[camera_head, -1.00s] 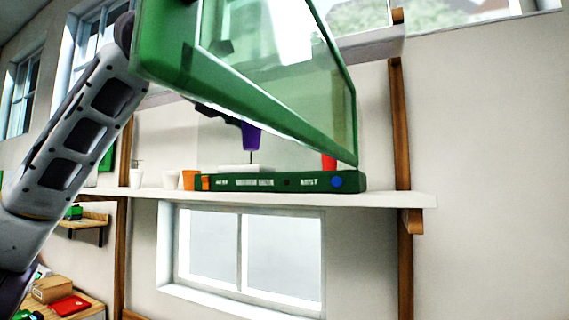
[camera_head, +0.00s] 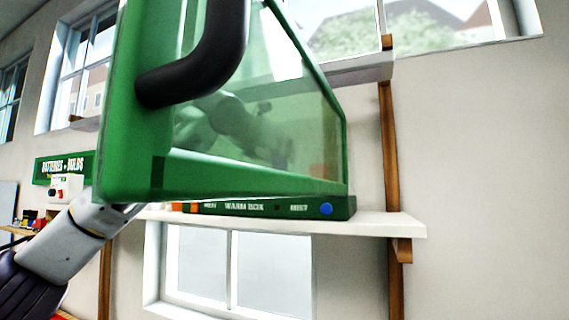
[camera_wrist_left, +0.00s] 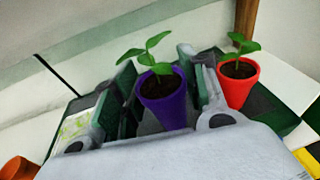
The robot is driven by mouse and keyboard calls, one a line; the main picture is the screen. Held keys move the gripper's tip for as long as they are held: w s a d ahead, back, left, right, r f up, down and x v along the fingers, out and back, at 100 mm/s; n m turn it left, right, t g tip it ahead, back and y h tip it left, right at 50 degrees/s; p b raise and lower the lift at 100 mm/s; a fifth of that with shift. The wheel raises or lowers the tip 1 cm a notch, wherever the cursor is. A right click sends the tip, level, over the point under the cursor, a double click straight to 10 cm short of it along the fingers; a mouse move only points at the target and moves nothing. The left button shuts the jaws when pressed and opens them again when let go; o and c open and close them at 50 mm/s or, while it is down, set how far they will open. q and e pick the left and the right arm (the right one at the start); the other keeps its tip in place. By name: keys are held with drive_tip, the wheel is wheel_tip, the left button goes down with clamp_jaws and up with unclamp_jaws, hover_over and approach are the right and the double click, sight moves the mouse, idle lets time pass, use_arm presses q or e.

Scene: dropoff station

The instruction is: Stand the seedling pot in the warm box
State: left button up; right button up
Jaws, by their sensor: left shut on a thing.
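The warm box (camera_head: 262,208) is a green-based case on a white wall shelf, with lettering and a blue button on its front. Its green-framed clear door (camera_head: 133,165) stands raised and open, close to my head, with a thick black handle. My left arm passes behind the door and shows dimly through its pane. In the left wrist view, my left gripper (camera_wrist_left: 162,108) is shut on a purple pot (camera_wrist_left: 163,104) with a green seedling, held upright. A red seedling pot (camera_wrist_left: 238,82) is just to its right. The purple pot cannot be made out in the head view. My right gripper is not in view.
An orange pot (camera_wrist_left: 18,169) is at the lower left of the left wrist view. The white shelf (camera_head: 385,224) has bare room right of the box. A wooden post (camera_head: 389,150) stands behind it. A green battery sign (camera_head: 64,167) hangs at far left.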

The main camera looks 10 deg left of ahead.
use_arm(q)
drive_tip(key=x, duration=0.2)
drive_tip(key=shift+w+d+r, duration=0.15)
drive_tip(key=shift+w+r, duration=0.1)
drive_tip(key=shift+w, duration=0.05)
drive_tip(key=shift+f, duration=0.1)
drive_tip(key=shift+f+p, duration=0.4)
drive_tip(key=shift+f, duration=1.25)
drive_tip(key=shift+f, duration=0.15)
drive_tip(key=o, duration=1.1)
drive_tip(key=shift+c, duration=0.2)
